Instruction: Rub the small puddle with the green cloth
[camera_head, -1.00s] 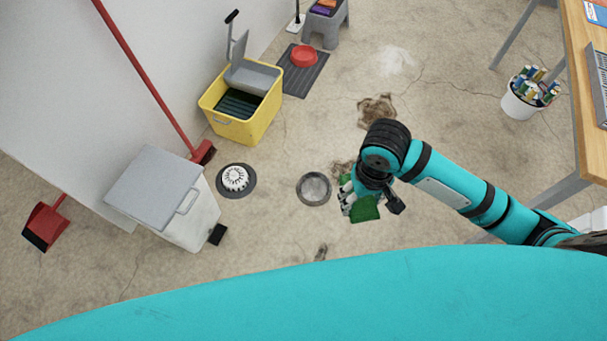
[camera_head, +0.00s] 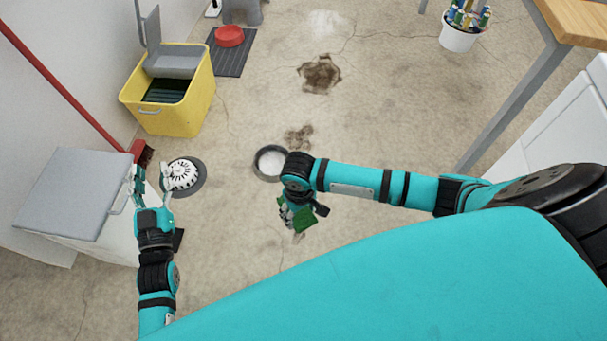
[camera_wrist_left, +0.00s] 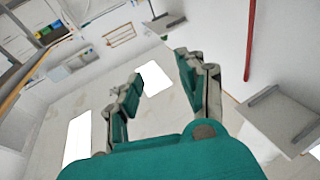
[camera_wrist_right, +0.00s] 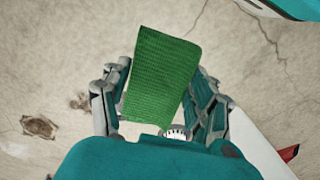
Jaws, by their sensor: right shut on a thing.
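My right gripper (camera_head: 287,214) is shut on the green cloth (camera_head: 306,220), which hangs out past the fingers above the floor. The cloth (camera_wrist_right: 160,82) spans the gap between the fingers in the right wrist view. A small brownish mark (camera_head: 298,236) shows just below the gripper, partly hidden. A medium brown patch (camera_head: 299,136) lies beyond the round dish, and a larger dark brown one (camera_head: 320,74) lies farther back. I cannot tell which is the small puddle. My left gripper (camera_head: 152,184) is open and empty; its fingers are apart in the left wrist view (camera_wrist_left: 158,75).
A round dish (camera_head: 258,162) and a white ribbed object (camera_head: 183,174) on a dark disc stand on the floor. At left are a grey-lidded bin (camera_head: 75,190), a red broom (camera_head: 60,82) and a yellow bucket (camera_head: 175,112). A table leg (camera_head: 510,95) stands at right.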

